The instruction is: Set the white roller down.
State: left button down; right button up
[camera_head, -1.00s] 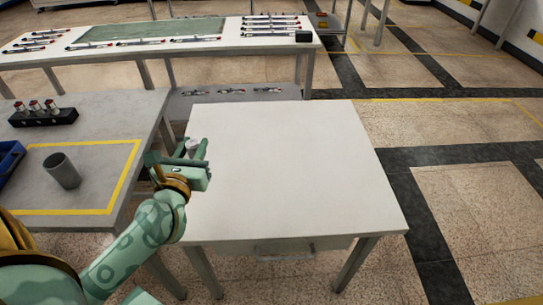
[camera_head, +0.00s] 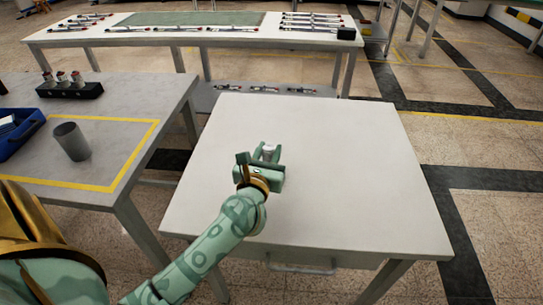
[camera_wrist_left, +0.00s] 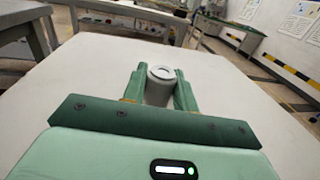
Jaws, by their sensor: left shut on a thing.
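The white roller (camera_wrist_left: 160,85) is upright between the two green fingers of my left gripper (camera_wrist_left: 159,88) in the left wrist view. The gripper is shut on it. In the head view, the left gripper (camera_head: 265,157) is over the middle-left of the white table (camera_head: 340,150), and the pale top of the roller (camera_head: 268,149) shows between its fingers. Whether the roller's lower end touches the table cannot be told. My right gripper is not in view.
The white table is otherwise bare, with free room all around the gripper. A grey table at the left holds a grey cup (camera_head: 71,141), a blue bin (camera_head: 20,135) and a black holder (camera_head: 71,89) with small parts. A long table (camera_head: 190,40) with several rods stands behind.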

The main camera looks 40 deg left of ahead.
pick_arm(q)
jog(key=shift+r, duration=0.1)
jog(key=shift+f, duration=0.2)
jog(key=c, duration=1.1)
grip_release()
jog(key=shift+r+p, duration=0.3)
jog(key=shift+r, duration=0.05)
jog(key=v, duration=1.2)
jog(key=shift+s+f+p, duration=0.1)
jog(key=shift+f+p, duration=0.1)
jog(key=shift+p, duration=0.15)
